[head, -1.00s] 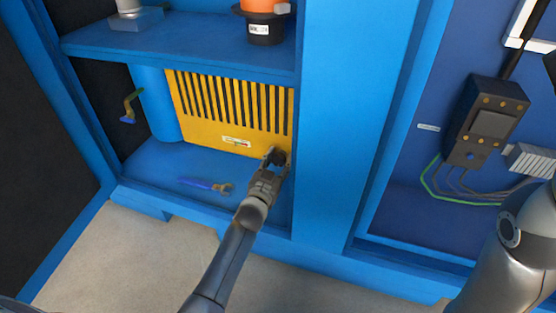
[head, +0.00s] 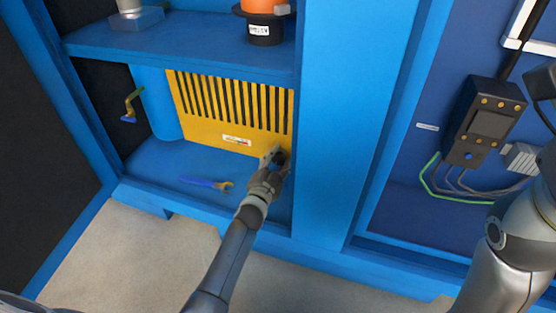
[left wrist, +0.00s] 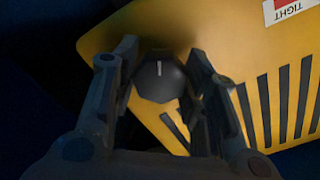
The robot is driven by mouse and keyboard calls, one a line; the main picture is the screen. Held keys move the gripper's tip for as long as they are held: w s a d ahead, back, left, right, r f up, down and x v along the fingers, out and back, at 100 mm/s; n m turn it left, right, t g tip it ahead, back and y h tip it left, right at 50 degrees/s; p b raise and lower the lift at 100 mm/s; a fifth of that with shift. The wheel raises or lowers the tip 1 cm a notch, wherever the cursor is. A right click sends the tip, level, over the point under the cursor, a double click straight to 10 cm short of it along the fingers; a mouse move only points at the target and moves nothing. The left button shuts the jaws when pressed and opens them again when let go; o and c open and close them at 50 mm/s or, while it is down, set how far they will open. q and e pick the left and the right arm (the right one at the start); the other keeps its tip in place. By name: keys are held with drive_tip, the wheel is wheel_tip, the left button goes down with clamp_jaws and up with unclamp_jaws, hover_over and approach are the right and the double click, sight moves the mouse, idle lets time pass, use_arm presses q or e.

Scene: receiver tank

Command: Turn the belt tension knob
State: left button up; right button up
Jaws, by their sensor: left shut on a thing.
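The belt tension knob (left wrist: 160,80) is a dark, faceted knob with a white pointer line, on the lower right of the yellow slotted guard (head: 216,125). In the left wrist view its line points nearly straight up. My left gripper (head: 277,157) is shut on the knob, with one finger on each side of it. In the head view the fingers largely hide the knob. The guard bears a small label (head: 237,140); its word TIGHT (left wrist: 287,16) reads upside down in the left wrist view. A dark part at the right edge may be my right gripper; its jaws are unclear.
A blue-handled tool (head: 205,183) lies on the cabinet floor left of my left gripper. A blue shelf (head: 180,45) is above the guard, and a blue post (head: 345,120) stands close on the right. A valve handle (head: 131,105) is at the left.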

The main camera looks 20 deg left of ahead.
idle(0.3)
use_arm(q)
drive_tip(key=o, duration=1)
drive_tip(key=s, duration=1.2)
drive_tip(key=shift+a, duration=0.2)
